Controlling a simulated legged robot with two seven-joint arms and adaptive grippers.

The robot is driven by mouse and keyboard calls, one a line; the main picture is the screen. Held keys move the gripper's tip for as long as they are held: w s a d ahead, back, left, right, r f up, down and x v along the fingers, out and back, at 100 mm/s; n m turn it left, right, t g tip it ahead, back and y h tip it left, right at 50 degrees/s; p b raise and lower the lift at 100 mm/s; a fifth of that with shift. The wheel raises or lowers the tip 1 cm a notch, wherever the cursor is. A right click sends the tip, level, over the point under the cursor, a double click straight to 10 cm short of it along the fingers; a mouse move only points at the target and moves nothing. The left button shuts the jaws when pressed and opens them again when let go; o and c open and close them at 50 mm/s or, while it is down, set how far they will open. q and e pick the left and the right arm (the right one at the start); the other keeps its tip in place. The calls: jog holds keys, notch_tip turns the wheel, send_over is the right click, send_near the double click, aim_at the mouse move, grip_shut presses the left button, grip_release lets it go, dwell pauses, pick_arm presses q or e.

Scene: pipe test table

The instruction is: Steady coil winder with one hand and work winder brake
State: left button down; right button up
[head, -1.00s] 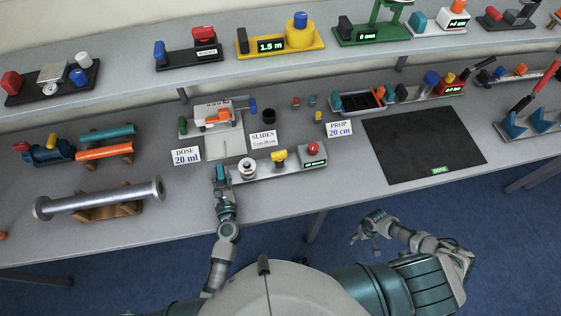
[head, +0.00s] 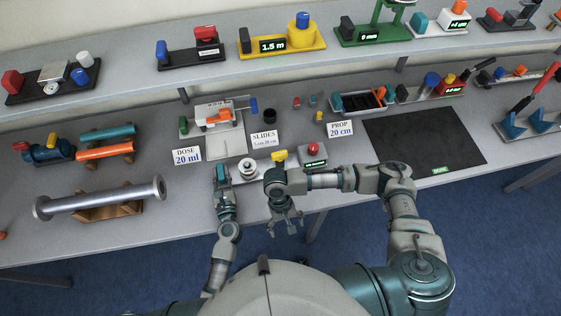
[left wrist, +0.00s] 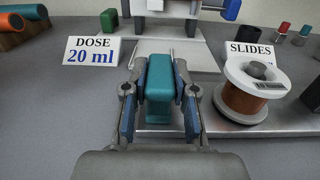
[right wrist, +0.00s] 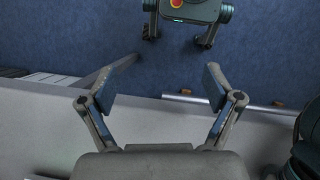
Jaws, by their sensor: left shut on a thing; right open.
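The coil winder is a pale metal base (left wrist: 165,130) near the table's front edge. It carries a teal grip block (left wrist: 173,95), a spool with copper winding (left wrist: 256,90), a yellow lever (head: 279,156) and a red knob (head: 313,149) above a small display. The spool also shows in the head view (head: 247,169). My left gripper (head: 222,176) is shut on the teal grip block, one finger on each side. My right gripper (head: 288,226) is open and empty in front of the winder, its fingers beyond the table edge. My right wrist partly hides the base below the yellow lever.
Cards reading DOSE 20 ml (head: 187,156) and SLIDES (head: 264,140) stand behind the winder. A steel pipe on a wooden cradle (head: 108,212) lies to the left. A black mat (head: 422,140) lies to the right, with bare table beside it. Other devices line the back shelf.

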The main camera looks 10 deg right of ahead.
jog(key=w+r, duration=0.2)
jog(key=w, duration=0.2)
jog(key=w+r+t, duration=0.1)
jog(key=w+r, duration=0.2)
jog(key=w, duration=0.1)
jog(key=w+r+t, duration=0.1)
jog(key=w+r, duration=0.2)
jog(key=w, duration=0.1)
jog(key=shift+w+d+r, duration=0.1)
jog(key=shift+w+d, duration=0.15)
jog(key=shift+d, duration=0.1)
pick_arm(q)
jog(key=shift+d, duration=0.15)
pick_arm(e)
jog(key=t+y, duration=0.1)
jog(key=t, duration=0.1)
send_near(280, 153)
jog(key=shift+m, duration=0.4)
notch_tip(280, 153, down, 10)
jog(key=shift+w+f, duration=0.1)
jog(key=shift+f, duration=0.05)
jog(key=c, duration=1.4)
jog(key=shift+n, duration=1.8)
